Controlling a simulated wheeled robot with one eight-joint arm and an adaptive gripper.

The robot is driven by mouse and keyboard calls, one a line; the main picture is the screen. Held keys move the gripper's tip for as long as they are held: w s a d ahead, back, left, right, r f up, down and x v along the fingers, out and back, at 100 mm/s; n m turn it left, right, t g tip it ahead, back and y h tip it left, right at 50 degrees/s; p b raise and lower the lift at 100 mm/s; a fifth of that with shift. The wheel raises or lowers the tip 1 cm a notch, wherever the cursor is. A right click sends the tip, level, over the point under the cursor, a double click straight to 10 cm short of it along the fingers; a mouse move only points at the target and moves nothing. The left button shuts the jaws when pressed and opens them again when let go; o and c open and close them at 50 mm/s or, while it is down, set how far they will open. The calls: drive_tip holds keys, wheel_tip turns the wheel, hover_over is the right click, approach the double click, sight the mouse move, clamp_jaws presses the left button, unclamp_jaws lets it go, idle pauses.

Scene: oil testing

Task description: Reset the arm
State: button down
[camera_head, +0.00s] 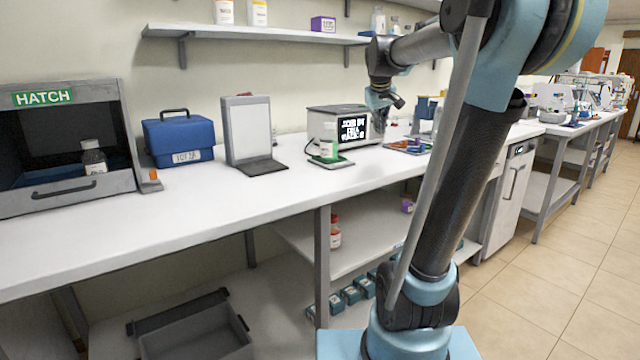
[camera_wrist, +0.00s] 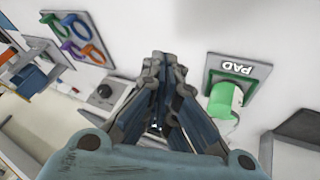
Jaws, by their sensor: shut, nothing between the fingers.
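My arm reaches over the long white counter (camera_head: 230,216) from the right in the head view. My gripper (camera_head: 384,118) hangs above the counter, in front of the right end of the grey device with a black display (camera_head: 328,126). In the wrist view my gripper (camera_wrist: 160,62) is shut with nothing between its fingers. The container also shows in the head view (camera_head: 329,150).
A tray with coloured rings (camera_wrist: 50,24) lies left of my gripper. A shelf (camera_head: 260,34) hangs above. The front counter is clear.

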drive_tip(key=s+f+m+g, duration=0.2)
drive_tip(key=s+f, duration=1.3)
drive_tip(key=s, duration=0.2)
drive_tip(key=s+f+m+g+y, duration=0.1)
drive_tip(key=s+f+g, duration=0.1)
drive_tip(key=s+f, duration=1.3)
drive_tip(key=s+a, duration=0.1)
drive_tip(key=s, duration=0.1)
drive_tip(key=shift+s+m+y, duration=0.3)
drive_tip(key=shift+s+m, duration=0.05)
drive_tip(key=shift+m, duration=0.05)
drive_tip(key=shift+w+f, duration=0.25)
drive_tip(key=shift+w, duration=0.25)
